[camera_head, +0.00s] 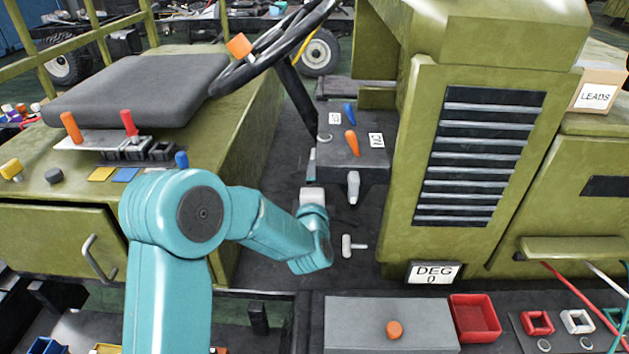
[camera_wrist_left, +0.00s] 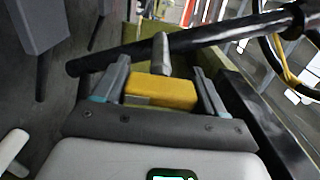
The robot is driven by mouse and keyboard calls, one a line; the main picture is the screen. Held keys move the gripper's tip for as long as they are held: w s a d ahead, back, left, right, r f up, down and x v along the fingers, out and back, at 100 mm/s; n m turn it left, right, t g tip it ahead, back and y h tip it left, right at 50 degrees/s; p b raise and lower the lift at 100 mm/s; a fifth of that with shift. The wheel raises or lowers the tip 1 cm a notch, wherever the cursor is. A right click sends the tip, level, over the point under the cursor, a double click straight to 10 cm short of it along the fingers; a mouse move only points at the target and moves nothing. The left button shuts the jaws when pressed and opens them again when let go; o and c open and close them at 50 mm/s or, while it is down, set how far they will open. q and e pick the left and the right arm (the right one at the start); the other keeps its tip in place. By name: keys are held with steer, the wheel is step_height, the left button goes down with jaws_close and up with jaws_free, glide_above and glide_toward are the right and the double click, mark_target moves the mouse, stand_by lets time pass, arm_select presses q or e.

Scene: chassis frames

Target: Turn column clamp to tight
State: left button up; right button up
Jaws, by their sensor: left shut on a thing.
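The black steering column (camera_head: 297,92) slopes down from the steering wheel (camera_head: 275,45). In the left wrist view the column (camera_wrist_left: 110,60) crosses in front of my left gripper (camera_wrist_left: 163,80). A grey bar (camera_wrist_left: 162,52) stands at the column, and a yellow block (camera_wrist_left: 160,93) lies between my fingers. I take these to be the column clamp's lever and its handle. My left gripper (camera_head: 311,163) is shut on the yellow block, at the foot of the column in the head view. The clamp is hidden there. No tight marking is readable. My right gripper is not in view.
A dark panel (camera_head: 365,155) with blue and orange levers stands just right of my gripper. The green louvred cowl (camera_head: 400,215) is further right. The seat (camera_head: 140,88) is to the left. A small grey T-handle (camera_head: 347,246) is near my wrist. A sign (camera_head: 434,273) reads "DEG 0".

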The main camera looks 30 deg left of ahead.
arm_select(q)
steer(key=shift+m, duration=0.3)
steer(key=o, duration=1)
steer(key=shift+c, duration=0.2)
steer(key=b+v, duration=1)
steer(key=v, duration=0.6)
steer(key=shift+s, duration=0.2)
